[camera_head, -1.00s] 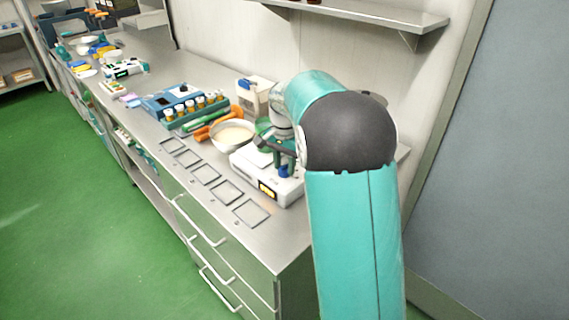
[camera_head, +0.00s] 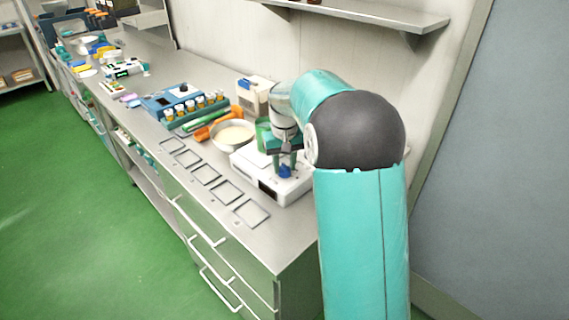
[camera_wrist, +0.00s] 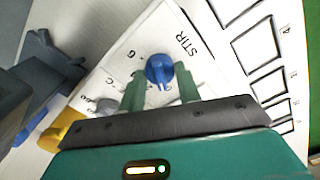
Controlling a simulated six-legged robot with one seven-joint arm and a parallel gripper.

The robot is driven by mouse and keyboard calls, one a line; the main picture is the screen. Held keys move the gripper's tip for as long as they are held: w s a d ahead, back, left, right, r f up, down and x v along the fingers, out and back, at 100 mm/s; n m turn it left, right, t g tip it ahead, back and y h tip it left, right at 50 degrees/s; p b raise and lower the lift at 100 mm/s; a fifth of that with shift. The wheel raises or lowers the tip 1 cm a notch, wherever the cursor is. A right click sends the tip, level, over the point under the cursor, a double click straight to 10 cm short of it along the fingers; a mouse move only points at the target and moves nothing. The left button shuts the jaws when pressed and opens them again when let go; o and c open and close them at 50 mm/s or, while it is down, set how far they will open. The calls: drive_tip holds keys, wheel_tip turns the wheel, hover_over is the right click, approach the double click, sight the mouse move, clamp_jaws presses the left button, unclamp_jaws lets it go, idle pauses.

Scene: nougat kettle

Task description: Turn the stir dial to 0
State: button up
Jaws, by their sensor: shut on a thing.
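The blue stir dial (camera_wrist: 159,69) sits on a white panel printed STIR. It also shows in the head view (camera_head: 285,171) on the front of the white kettle base (camera_head: 262,180). My gripper (camera_wrist: 160,87) points down over the dial, with its two green fingers on either side of it, shut on it. In the head view my gripper (camera_head: 285,160) hides part of the base. The small display (camera_head: 268,190) on the base looks dark. Marks are printed around the dial, but I cannot tell which one it points to.
A yellow knob (camera_wrist: 64,130) and a grey knob (camera_wrist: 106,104) lie left of the fingers in the wrist view. A bowl of pale stuff (camera_head: 233,134) stands beside the base. Outlined squares (camera_head: 252,212) on the counter are empty. A shelf (camera_head: 375,16) hangs above.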

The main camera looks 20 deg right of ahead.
sight(284, 166)
drive_tip(key=shift+n, duration=0.5)
drive_tip(key=o, duration=1)
wheel_tip(284, 166, up, 14)
drive_tip(key=shift+f, duration=0.1)
drive_tip(key=shift+s, duration=0.1)
